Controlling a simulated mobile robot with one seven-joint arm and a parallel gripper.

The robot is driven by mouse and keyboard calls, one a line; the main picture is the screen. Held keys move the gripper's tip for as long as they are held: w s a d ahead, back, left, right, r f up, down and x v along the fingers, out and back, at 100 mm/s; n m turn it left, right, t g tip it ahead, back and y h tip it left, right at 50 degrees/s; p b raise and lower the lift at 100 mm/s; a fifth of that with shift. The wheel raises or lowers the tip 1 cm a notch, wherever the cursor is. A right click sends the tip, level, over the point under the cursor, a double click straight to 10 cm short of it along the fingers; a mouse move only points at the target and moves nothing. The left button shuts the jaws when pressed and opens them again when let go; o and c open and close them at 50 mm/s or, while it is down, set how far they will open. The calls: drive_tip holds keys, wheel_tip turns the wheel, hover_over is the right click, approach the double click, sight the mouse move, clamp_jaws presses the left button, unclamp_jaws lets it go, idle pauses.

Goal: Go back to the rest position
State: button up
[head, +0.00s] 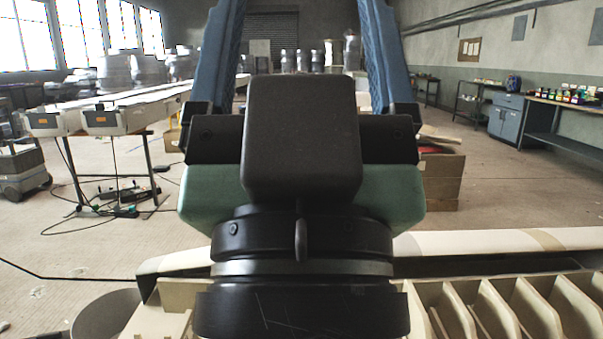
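My gripper (302,30) fills the middle of the head view, close to the camera and pointing away from it. Its two blue fingers rise on either side of a dark block and run out of the top edge, so their tips are cut off. The fingers stand wide apart, and only the far background shows between them. It looks open and empty. No task object shows in it.
A cream ribbed mould structure (545,310) lies below and behind my gripper along the bottom right. Long light tables (110,112) stand at left with cables on the floor. An open box (441,182) is right of my gripper; a blue cabinet (506,118) and workbench stand farther right.

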wheel_tip(320, 180, up, 26)
drive_tip(key=p, duration=2.4)
drive_tip(key=shift+r, duration=0.25)
